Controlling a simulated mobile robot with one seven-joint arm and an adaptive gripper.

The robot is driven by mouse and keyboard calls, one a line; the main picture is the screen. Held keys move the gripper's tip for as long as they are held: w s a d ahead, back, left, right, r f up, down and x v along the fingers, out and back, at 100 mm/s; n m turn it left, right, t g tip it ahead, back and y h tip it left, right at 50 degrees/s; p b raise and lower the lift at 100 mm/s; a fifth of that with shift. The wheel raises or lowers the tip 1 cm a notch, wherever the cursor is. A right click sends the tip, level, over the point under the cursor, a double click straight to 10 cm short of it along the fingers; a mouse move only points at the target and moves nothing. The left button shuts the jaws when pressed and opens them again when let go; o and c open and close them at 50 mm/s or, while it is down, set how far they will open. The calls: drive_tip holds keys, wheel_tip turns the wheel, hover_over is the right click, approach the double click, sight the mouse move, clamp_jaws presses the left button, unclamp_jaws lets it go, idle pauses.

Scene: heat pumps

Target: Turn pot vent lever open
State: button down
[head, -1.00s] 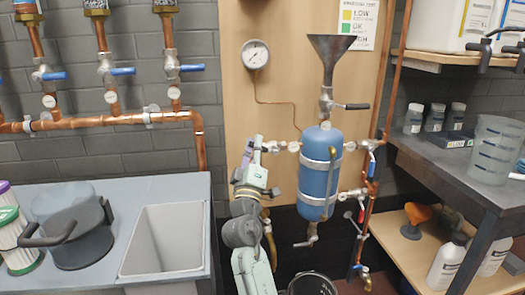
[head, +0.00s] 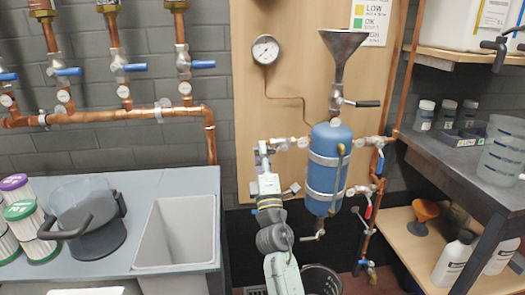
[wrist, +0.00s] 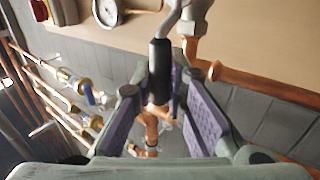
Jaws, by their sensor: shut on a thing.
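The blue pot (head: 328,170) is an upright cylinder with metal bands, mounted on the wooden panel under a grey funnel (head: 338,50). My gripper (head: 263,158) is just left of the pot, at the valve on the copper pipe from its upper left side. In the wrist view, a black lever handle (wrist: 160,72) lies between the purple pads of my gripper (wrist: 162,85), which is shut on it. The handle points down the picture from a metal valve body (wrist: 194,18). In the head view my gripper hides this lever.
Another black lever (head: 368,103) sits under the funnel, and a red lever (head: 368,211) at the lower right. A pressure gauge (head: 265,50) is on the panel (head: 290,85). A sink (head: 180,232) is left of my arm; a dark shelf (head: 440,160) is at the right.

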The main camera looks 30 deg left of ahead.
drive_tip(key=c, duration=1.6)
unclamp_jaws()
drive_tip(key=v, duration=1.2)
